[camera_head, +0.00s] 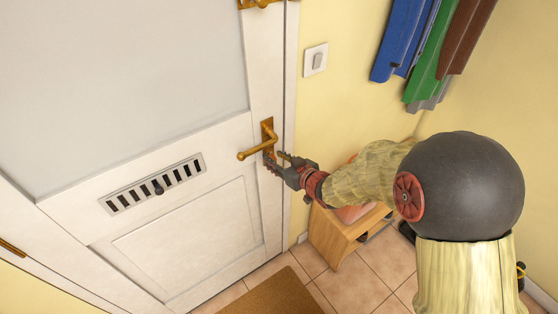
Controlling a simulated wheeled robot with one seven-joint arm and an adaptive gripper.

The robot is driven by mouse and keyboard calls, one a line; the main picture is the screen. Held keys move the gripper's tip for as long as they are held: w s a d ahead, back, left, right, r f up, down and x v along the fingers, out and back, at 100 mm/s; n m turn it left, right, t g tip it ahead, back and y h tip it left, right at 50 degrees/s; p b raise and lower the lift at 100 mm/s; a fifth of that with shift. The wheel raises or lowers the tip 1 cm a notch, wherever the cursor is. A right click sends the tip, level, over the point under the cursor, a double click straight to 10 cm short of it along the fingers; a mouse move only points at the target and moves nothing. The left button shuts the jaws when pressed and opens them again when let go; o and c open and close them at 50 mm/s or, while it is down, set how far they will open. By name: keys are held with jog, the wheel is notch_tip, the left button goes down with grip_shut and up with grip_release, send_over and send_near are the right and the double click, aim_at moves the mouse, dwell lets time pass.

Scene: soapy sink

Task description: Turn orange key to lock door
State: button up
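The white door (185,235) is shut in its frame. It has a brass lever handle (255,150) on a brass plate near its right edge. My gripper (276,162) is at the lower end of this plate, just below and right of the lever. Its dark fingers point at the door and hide the keyhole area. I cannot make out an orange key; it may be hidden by the fingers. The fingers are too small in view to tell whether they are open or shut on something.
A brown doormat (271,297) lies before the door. A light switch (316,60) and hanging blue, green and brown coats (440,48) are on the yellow wall.

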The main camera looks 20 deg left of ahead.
jog(key=shift+c, duration=1)
grip_shut()
